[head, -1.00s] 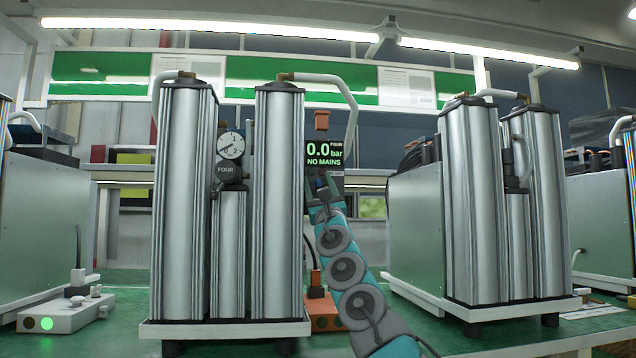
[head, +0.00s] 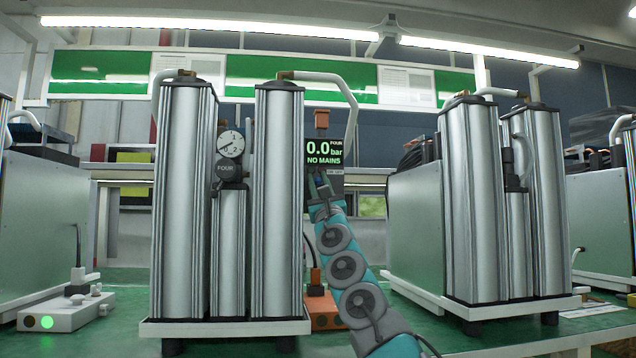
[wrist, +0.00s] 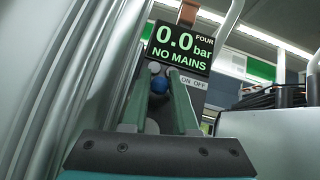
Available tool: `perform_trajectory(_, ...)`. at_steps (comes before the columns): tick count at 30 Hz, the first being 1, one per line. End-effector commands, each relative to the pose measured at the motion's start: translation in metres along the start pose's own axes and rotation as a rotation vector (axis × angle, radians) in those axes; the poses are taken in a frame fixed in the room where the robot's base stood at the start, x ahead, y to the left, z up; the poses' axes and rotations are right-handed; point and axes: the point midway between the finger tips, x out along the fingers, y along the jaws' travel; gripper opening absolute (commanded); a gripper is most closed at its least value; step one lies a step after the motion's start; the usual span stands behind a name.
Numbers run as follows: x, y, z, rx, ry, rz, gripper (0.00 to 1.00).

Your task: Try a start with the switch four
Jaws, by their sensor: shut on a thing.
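Unit four is a set of upright silver columns (head: 279,200) with a dial gauge (head: 231,144) marked FOUR, its needle near the low end. Its black display (head: 324,152) reads 0.0 bar, FOUR, NO MAINS in green; the wrist view shows the same display (wrist: 181,48). An ON OFF label (wrist: 193,82) sits just below it. In the head view my gripper (head: 320,188) is below the display, and the knob is not clear there.
An orange socket box (head: 323,313) with a plug and cable stands behind my arm, right of the columns. A white socket box (head: 64,314) with a lit green light stands at left. Another column unit (head: 475,200) stands at right, beyond a gap.

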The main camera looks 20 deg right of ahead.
Motion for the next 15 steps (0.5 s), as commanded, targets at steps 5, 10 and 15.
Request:
perform_trajectory(5, -0.0008, -0.0001, 0.0003, 0.016, -0.005, 0.013, 0.00)
perform_trajectory(10, -0.0026, -0.0018, -0.0006, 0.055, -0.015, 0.050, 0.00)
perform_trajectory(15, -0.0040, -0.0051, -0.0010, 0.116, -0.031, 0.111, 0.00)
